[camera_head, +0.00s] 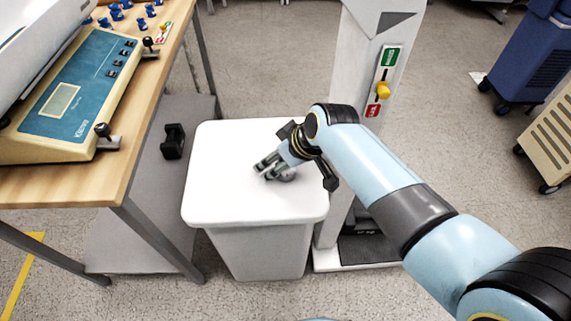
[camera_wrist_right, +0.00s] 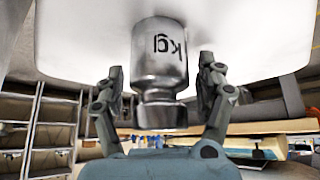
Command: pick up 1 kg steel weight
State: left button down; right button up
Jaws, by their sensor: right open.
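The 1 kg steel weight (camera_wrist_right: 160,65) is a shiny grey cylinder with a narrower neck and knob, marked "kg". In the wrist view it hangs down from the white surface because that picture is upside down. In the head view the weight (camera_head: 288,175) shows only in part under my right gripper (camera_head: 264,171), on the white lid (camera_head: 225,195) of a bin-like stand. My right gripper is open, with one finger on each side of the weight's knob end in the wrist view. I see gaps between fingers and weight there. My left gripper is not in view.
A white column (camera_head: 365,60) with a yellow-handled switch (camera_head: 383,90) rises just behind the lid. The lid is otherwise clear.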

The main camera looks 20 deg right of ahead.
grip_shut()
jog(key=shift+w+r, duration=0.1)
jog(key=shift+r, duration=0.05)
dwell(0.4)
jog(key=shift+r, duration=0.1)
